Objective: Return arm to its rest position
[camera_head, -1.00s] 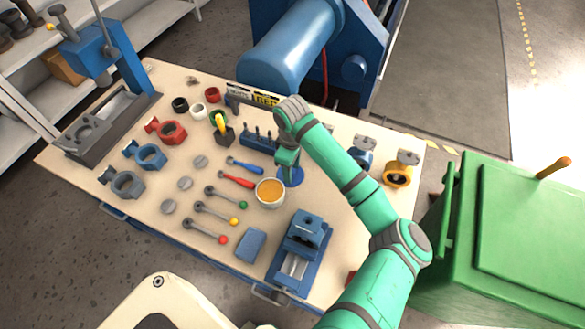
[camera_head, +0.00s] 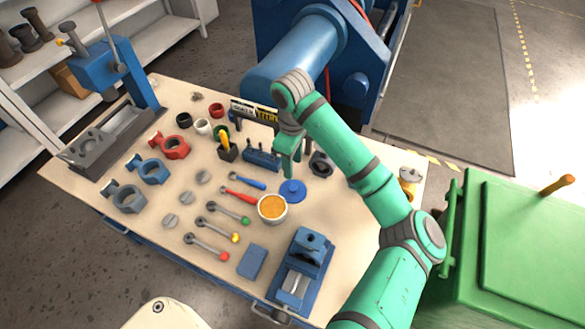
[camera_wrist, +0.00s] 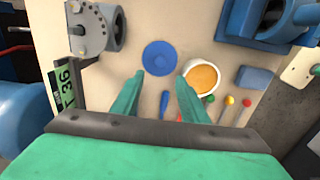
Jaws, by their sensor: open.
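My gripper (camera_head: 292,165) hangs above the workbench (camera_head: 340,220), near the middle of the tabletop. In the wrist view its two green fingers (camera_wrist: 160,82) are spread apart with nothing between them. A flat blue disc (camera_head: 292,190) lies on the bench near the fingertips, apart from them; it also shows in the wrist view (camera_wrist: 160,58). A white cup with orange contents (camera_head: 272,208) stands beside the disc. My green arm hides part of the bench's right side.
Grey (camera_head: 127,200), blue (camera_head: 152,172) and red (camera_head: 175,147) valve bodies stand at left. Levers with coloured knobs (camera_head: 222,231) lie in the middle. A blue vise (camera_head: 300,268) stands in front. A green cabinet (camera_head: 520,240) is at right, a blue machine (camera_head: 300,55) behind.

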